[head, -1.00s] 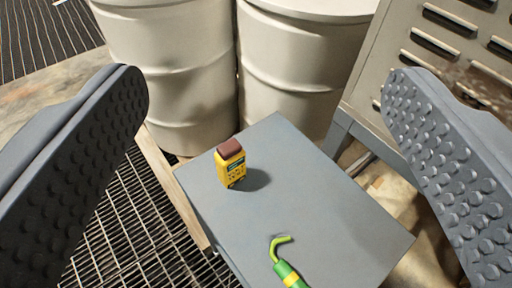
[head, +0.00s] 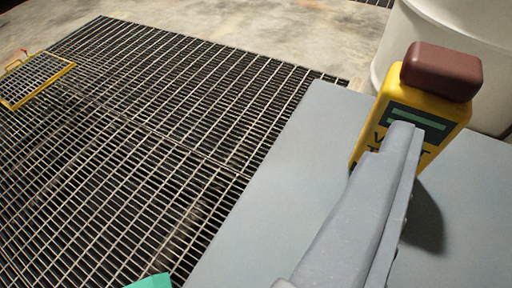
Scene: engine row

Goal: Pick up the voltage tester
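The voltage tester (head: 440,110) is a yellow box with a brown-red cap and a dark green label panel. It stands upright on a grey tabletop (head: 290,150) at the right of the view, with its shadow to the lower right. My gripper (head: 402,140) reaches in from the bottom, and a grey finger covers part of the tester's front. Only one finger is clearly made out. Whether it touches the tester and where the other finger is cannot be told.
A dark metal floor grating (head: 150,130) fills the left. A yellow-framed panel (head: 38,80) lies at the far left. A white drum (head: 450,25) stands behind the tester. A teal-green piece (head: 152,281) shows at the bottom edge.

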